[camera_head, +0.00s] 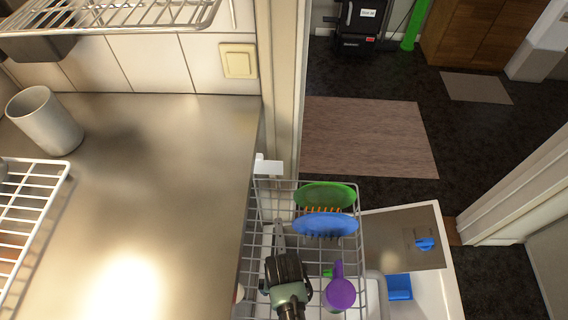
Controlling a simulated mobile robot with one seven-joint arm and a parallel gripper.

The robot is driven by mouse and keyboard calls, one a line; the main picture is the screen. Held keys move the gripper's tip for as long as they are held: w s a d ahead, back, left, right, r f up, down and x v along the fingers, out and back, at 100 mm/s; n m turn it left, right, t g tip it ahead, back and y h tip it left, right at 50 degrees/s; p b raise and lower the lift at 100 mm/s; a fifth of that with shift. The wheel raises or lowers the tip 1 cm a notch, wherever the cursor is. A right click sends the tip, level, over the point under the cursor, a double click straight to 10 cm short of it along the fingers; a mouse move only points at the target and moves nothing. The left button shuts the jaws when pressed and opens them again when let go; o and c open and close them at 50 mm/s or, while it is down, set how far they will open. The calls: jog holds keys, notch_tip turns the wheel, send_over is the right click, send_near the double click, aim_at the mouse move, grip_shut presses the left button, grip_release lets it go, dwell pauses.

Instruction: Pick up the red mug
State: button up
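I see no red mug in the head view. The only mug that shows clearly is a pale grey one (45,122), upright on the steel counter at the left. My gripper (280,240) is over the white wire rack at the bottom middle, well to the right of that mug. It points away from the camera. Its fingers look thin and close together, and I cannot tell whether they are open or shut. No held thing shows clearly. My gripper and wrist cover part of the rack.
The steel counter (165,150) is mostly clear. Another wire rack (40,222) is at the left edge.

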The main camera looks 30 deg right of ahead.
jog(key=shift+f, duration=0.1)
jog(key=shift+c, duration=0.2)
jog(key=c, duration=1.3)
